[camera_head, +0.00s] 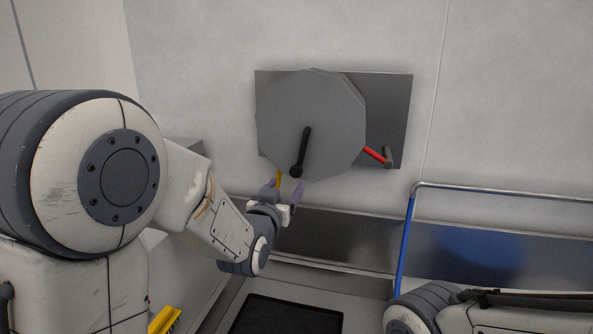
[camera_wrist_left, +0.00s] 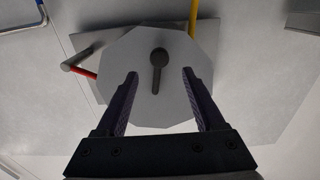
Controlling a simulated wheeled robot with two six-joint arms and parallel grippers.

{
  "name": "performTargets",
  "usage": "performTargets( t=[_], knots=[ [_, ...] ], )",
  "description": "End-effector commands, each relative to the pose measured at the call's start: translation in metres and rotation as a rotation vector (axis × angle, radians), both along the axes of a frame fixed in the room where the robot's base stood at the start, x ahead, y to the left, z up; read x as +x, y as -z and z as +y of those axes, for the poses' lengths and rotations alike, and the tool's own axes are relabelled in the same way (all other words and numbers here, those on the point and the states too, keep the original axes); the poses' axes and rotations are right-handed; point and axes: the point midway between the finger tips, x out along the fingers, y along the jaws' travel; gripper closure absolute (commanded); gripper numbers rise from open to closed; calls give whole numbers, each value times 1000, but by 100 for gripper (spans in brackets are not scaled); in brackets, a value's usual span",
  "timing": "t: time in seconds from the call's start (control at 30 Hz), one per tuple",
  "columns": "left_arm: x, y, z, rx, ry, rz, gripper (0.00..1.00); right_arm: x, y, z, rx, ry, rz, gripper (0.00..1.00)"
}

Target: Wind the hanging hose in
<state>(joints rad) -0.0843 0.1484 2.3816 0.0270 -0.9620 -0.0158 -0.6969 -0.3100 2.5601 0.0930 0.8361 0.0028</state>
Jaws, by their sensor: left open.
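The hose reel (camera_head: 335,110) is a grey many-sided disc on a dark wall plate (camera_head: 392,100). Its black crank (camera_head: 301,150) points down, its knob at the lower end near the disc's lower edge. A short piece of yellow hose (camera_head: 278,180) shows below the disc; it also shows in the left wrist view (camera_wrist_left: 193,16). My left gripper (camera_head: 284,190) is open just below the reel. In the left wrist view the crank (camera_wrist_left: 158,68) appears between its two fingers (camera_wrist_left: 159,76), apart from both. My right gripper is out of view.
A red lever (camera_head: 374,154) with a grey end sticks out at the reel's lower right. A blue and grey rail frame (camera_head: 409,225) stands at the right. A yellow brush-like object (camera_head: 164,320) lies lower left, and a black mat (camera_head: 285,315) lies below.

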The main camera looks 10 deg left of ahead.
Motion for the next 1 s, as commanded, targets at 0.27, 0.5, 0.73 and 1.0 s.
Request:
performTargets(
  t=[0.27,0.5,0.73,1.0],
  knots=[
    [47,-3,-4,0,1,5,30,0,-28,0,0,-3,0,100],
    [82,-2,-6,0,2,4,30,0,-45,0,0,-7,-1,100],
    [95,0,-7,0,2,3,30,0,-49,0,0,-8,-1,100],
    [95,1,-7,0,2,3,41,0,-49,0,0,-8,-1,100]
  ],
)
